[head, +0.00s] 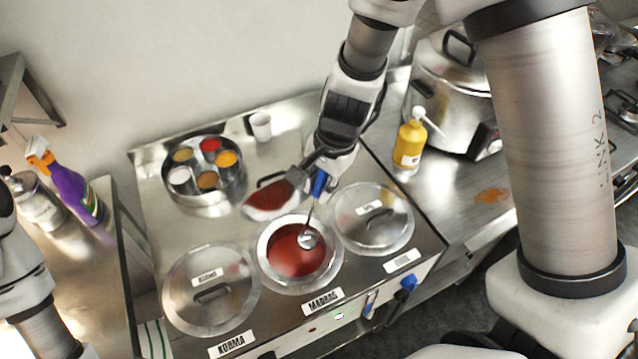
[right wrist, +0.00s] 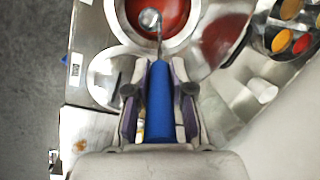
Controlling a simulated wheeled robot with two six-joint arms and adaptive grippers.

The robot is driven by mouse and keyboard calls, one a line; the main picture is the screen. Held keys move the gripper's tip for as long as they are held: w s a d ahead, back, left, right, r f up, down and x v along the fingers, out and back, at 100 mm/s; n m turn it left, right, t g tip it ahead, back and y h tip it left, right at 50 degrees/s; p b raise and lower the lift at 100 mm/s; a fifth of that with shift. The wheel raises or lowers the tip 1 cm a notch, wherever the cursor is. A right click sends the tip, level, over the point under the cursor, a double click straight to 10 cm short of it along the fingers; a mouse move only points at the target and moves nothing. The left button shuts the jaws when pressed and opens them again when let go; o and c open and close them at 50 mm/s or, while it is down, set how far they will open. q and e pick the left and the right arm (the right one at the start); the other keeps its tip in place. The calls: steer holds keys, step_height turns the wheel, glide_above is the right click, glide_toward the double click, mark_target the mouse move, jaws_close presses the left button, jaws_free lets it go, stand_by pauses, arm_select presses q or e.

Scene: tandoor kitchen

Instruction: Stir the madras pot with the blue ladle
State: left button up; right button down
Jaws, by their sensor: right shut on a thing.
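The madras pot (head: 262,249) is uncovered and holds red sauce, in the middle of the counter's front row, behind the MADRAS label (head: 322,301). My right gripper (head: 318,176) is above and behind it, shut on the handle of the blue ladle (head: 319,186). The ladle points down, its shiny bowl within the pot's opening; I cannot tell whether it touches the sauce. In the right wrist view the blue handle (right wrist: 160,105) lies between the fingers (right wrist: 157,88), with the bowl over the pot (right wrist: 192,38). My left gripper is out of view; only arm parts show.
Lidded pots stand left (head: 185,301) and right (head: 394,240) of the madras pot. A loose lid (head: 265,204) lies behind it. A round spice tin (head: 204,196), white cup (head: 260,126), yellow bottle (head: 409,143), steel cooker (head: 455,90) and purple spray bottle (head: 75,195) stand around.

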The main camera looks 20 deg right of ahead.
stand_by(0.5)
step_height(320, 180, up, 5)
steer(key=p, duration=0.4)
steer(key=shift+r+p, duration=0.1)
steer(key=shift+p, duration=0.25)
stand_by(0.4)
